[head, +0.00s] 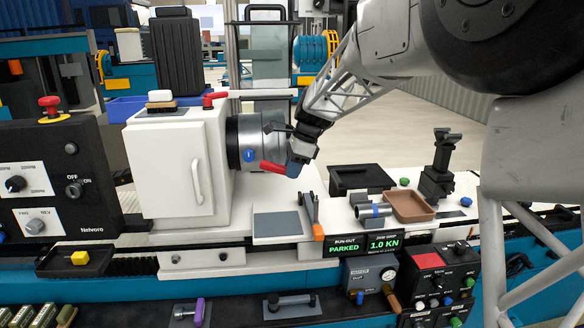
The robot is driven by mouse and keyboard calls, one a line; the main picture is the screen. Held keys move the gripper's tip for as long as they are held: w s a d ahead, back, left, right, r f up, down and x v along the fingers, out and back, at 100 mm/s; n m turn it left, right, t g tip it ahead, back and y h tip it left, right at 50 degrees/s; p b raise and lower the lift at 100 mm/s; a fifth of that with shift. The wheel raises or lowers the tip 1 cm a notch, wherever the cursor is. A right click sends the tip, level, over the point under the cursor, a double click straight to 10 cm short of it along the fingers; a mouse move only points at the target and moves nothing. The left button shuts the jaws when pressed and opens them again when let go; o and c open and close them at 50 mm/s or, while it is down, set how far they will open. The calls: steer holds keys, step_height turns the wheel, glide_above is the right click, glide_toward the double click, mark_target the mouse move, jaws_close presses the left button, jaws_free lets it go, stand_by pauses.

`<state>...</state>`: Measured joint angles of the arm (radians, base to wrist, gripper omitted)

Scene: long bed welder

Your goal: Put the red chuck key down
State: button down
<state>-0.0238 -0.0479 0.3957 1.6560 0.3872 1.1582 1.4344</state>
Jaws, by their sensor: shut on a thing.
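My gripper (294,158) is in front of the right side of the grey chuck (256,142). It is shut on the red chuck key (272,167), whose red part sticks out to the left, in front of the chuck's lower edge. The rest of the key is hidden by the fingers, and I cannot tell whether it touches the chuck. The key is held above the white bed, over a flat grey pad (276,226).
The white headstock (165,165) stands left of the chuck. On the bed to the right are an orange-tipped tool (313,218), a black tray (356,179), a brown tray (408,206), a metal cylinder (372,210) and a black post (437,178). A display (368,246) fronts the bed.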

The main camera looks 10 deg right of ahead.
steer(key=shift+s, duration=0.4)
steer(key=s+d+f+h, duration=0.1)
steer(key=s+f, duration=0.3)
steer(key=s, duration=0.5)
steer(key=s+f+h, duration=0.3)
steer(key=s+f, duration=0.2)
steer(key=s, duration=0.5)
steer(key=shift+s+d+f, duration=0.25)
steer(key=shift+d, duration=0.1)
steer(key=shift+w, duration=0.15)
glide_above(294, 229)
steer(key=shift+w+f, duration=0.1)
steer(key=shift+f, duration=0.65)
steer(key=shift+f, duration=1.75)
steer(key=shift+f, duration=0.1)
steer(key=c, duration=0.9)
jaws_free()
